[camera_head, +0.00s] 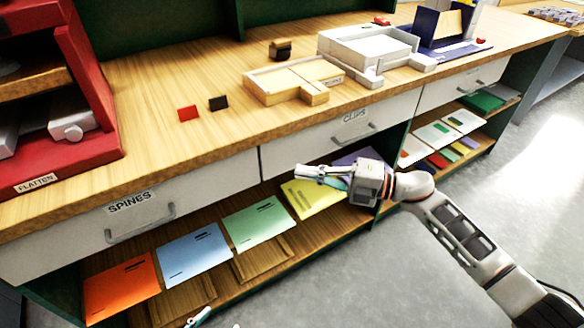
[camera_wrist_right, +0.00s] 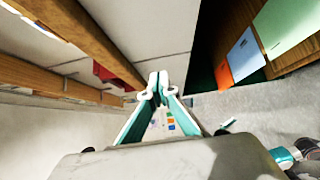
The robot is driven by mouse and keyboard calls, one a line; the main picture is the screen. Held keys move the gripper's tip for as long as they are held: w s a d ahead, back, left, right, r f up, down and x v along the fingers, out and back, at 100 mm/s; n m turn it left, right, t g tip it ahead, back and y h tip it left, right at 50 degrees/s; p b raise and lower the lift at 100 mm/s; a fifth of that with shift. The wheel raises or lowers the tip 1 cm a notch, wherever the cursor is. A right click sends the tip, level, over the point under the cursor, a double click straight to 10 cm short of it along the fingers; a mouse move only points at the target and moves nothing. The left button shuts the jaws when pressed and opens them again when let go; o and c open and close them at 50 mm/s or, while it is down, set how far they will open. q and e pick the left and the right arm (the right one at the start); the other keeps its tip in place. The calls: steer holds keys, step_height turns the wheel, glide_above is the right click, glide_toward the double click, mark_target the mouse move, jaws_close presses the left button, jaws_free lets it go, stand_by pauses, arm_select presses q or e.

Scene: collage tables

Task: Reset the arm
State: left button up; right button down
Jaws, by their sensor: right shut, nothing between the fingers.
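My right arm comes in from the right in the head view. Its gripper (camera_head: 308,173) is shut and empty, held in front of the lower shelf near the yellow folder (camera_head: 312,198). In the right wrist view the two fingertips (camera_wrist_right: 157,84) meet with nothing between them. A small white and teal piece that looks like my left gripper (camera_head: 200,318) shows at the bottom edge of the head view. Part of it also seems to show at the lower right of the wrist view, too little to tell its state.
Orange (camera_head: 121,288), blue (camera_head: 194,255) and green (camera_head: 258,225) folders lie on the low shelf. Drawers marked SPINES (camera_head: 200,195) and CLIPS (camera_head: 320,137) are shut above. The wooden worktop (camera_head: 150,105) holds trays and a red unit (camera_head: 92,85). The grey floor (camera_head: 400,285) is clear.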

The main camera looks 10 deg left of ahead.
steer(key=s+d+f+m+t+h+p, duration=0.1)
steer(key=s+d+m+t+h+p, duration=0.25)
steer(key=d+m+t, duration=0.45)
steer(key=s+d+f+m+t+h+p, duration=0.1)
steer(key=s+d+m+t+h+p, duration=0.25)
steer(key=m, duration=0.65)
arm_select(q)
steer(key=shift+n, duration=0.4)
steer(key=r+p, duration=0.2)
steer(key=r, duration=0.1)
steer(key=r+p, duration=0.2)
steer(key=shift+s, duration=0.4)
arm_select(e)
steer(key=s+d+f+m+g+h, duration=0.1)
steer(key=s+d+f+m+h, duration=0.3)
steer(key=s, duration=0.7)
steer(key=s+d+f+m+g+h, duration=0.2)
steer(key=s+d+f+m+h, duration=0.2)
steer(key=s+d+f+m, duration=0.3)
steer(key=s+f+m, duration=0.1)
steer(key=s+f, duration=0.3)
steer(key=s, duration=0.1)
steer(key=shift+s+d, duration=0.15)
steer(key=shift+s, duration=0.1)
steer(key=shift+f, duration=0.1)
